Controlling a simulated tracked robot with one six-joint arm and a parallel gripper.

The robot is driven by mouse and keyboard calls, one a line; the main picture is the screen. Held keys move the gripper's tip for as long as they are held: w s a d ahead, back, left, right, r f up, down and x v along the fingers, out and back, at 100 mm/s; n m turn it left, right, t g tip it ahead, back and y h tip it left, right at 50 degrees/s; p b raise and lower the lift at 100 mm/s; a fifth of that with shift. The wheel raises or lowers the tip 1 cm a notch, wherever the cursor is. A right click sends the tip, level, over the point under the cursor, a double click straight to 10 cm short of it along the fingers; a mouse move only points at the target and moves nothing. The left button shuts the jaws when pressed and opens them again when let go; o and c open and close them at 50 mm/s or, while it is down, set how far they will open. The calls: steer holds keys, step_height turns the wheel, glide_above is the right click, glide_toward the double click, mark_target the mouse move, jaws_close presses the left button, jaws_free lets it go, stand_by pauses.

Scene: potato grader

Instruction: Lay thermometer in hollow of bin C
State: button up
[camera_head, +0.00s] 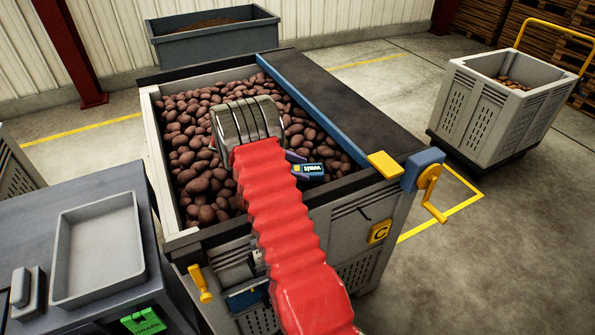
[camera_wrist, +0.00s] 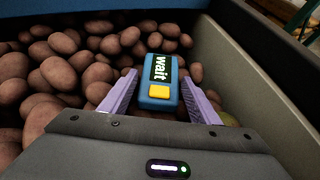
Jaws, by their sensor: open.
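The blue thermometer (camera_wrist: 160,78) has a dark screen reading "wait" and a yellow button. In the wrist view it lies between the purple fingers of my open gripper (camera_wrist: 159,82), with a small gap on each side. The head view shows the thermometer (camera_head: 309,169) over the potatoes (camera_head: 195,150) in bin C (camera_head: 148,130), next to the purple fingertips. Bin C carries a yellow C plate (camera_head: 379,232). I cannot tell how deep the thermometer sits among the potatoes. My red-sleeved arm hides part of the bin's front.
A blue bar (camera_head: 310,108) and a dark cover (camera_head: 345,100) border the potatoes on the right. A bench with an empty grey tray (camera_head: 98,250) stands at left. A dark tub (camera_head: 212,40) stands behind.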

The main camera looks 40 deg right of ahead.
steer(key=v, duration=1)
steer(key=shift+w+a+r, duration=0.2)
steer(key=shift+w+a, duration=0.05)
steer(key=shift+a, duration=0.05)
steer(key=shift+r, duration=0.1)
